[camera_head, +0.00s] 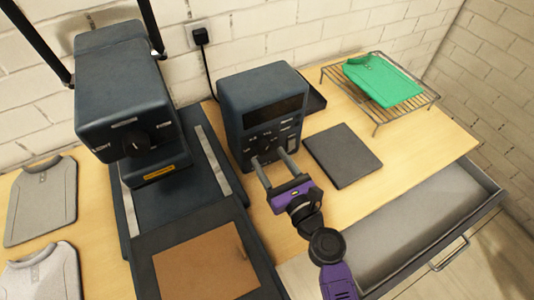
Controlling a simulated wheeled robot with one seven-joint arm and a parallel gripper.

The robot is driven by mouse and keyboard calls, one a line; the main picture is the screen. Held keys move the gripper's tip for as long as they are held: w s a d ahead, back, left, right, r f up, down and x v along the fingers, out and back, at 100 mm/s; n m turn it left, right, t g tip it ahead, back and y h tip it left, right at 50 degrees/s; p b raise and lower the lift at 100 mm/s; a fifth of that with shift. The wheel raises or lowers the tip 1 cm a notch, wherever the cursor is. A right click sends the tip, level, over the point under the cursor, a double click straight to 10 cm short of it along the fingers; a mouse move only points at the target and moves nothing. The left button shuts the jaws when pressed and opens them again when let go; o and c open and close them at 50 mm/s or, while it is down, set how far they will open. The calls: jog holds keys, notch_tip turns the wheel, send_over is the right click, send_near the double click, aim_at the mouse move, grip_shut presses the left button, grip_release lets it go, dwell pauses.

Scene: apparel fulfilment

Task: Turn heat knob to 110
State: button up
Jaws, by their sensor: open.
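A dark blue control box (262,90) stands on the wooden table against the wall, with a dark display strip and small white markings on its front. A dark round knob (265,146) sits low on that front; its setting is too small to read. My gripper (270,157) is open, its two grey fingers pointing at the lower front of the box around the knob's position. I cannot tell whether the fingers touch the knob. The press head (120,95) at left carries another dark knob (135,143) with white lettering beside it.
The press base with a brown pad (205,268) lies left of my gripper. A dark flat plate (343,155) lies right of the box. A wire rack (420,97) holds a green folded shirt (384,80). Grey shirts (42,202) lie at left. An open drawer (440,220) juts out at right.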

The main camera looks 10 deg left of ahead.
jog(key=shift+x, duration=1.15)
grip_shut()
